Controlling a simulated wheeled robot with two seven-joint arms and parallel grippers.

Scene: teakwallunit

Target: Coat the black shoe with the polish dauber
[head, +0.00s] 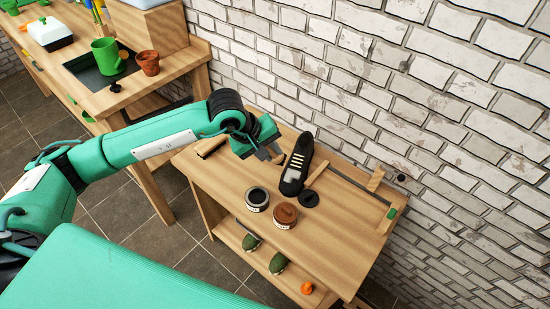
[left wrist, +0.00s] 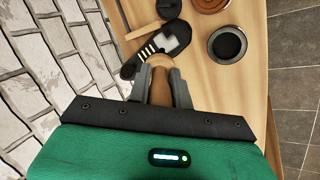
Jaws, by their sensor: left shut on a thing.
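My left gripper (head: 275,152) is just left of the shoe's far end. In the left wrist view it is shut on a wooden handle with a rounded end, which looks like the polish dauber (left wrist: 160,90). The dauber's working end is hidden, and I cannot tell whether it touches the shoe. An open tin of black polish (head: 257,197) stands in front of the shoe. My right gripper is not in view.
A tin of brown polish (head: 285,213) stands beside the black one. A black disc (head: 309,199) and a wooden stick (head: 317,174) lie right of the shoe. A brush (head: 211,146) lies at the left edge. The brick wall (head: 400,100) stands close behind.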

